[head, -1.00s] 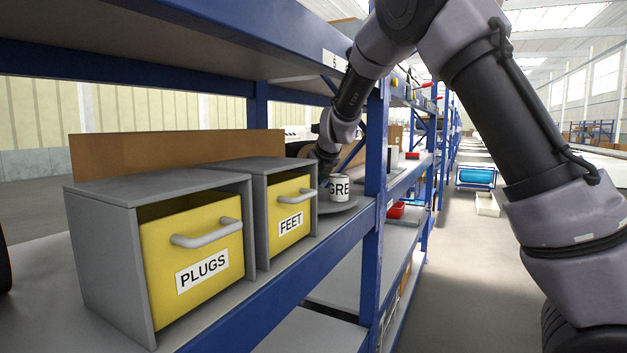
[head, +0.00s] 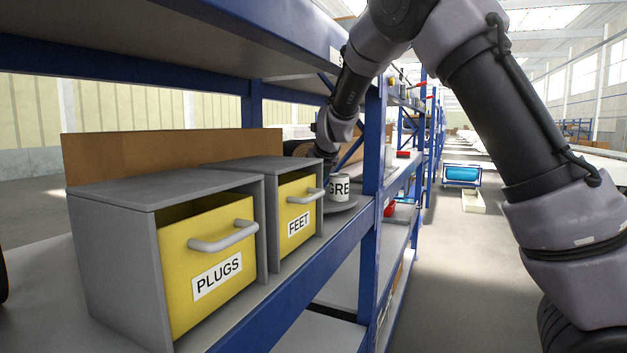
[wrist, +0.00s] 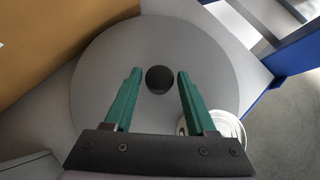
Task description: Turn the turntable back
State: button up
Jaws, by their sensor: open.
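The turntable (wrist: 110,62) is a grey disc on the shelf. In the wrist view a dark round knob (wrist: 159,79) stands up near its middle. My gripper (wrist: 156,74) is open, with its green fingers on either side of the knob and a gap showing on both sides. A white tin (wrist: 231,127) stands on the disc by the right finger.
Grey cabinets with yellow drawers marked PLUGS (head: 215,270) and FEET (head: 298,215) stand left of the turntable. A brown board (head: 170,158) rises behind them. A blue rack post (head: 373,200) stands right of the turntable.

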jog(key=v, duration=0.7)
jog(key=shift+s+r, duration=0.15)
jog(key=shift+s, duration=0.1)
jog(key=shift+d, duration=0.1)
dwell(0.4)
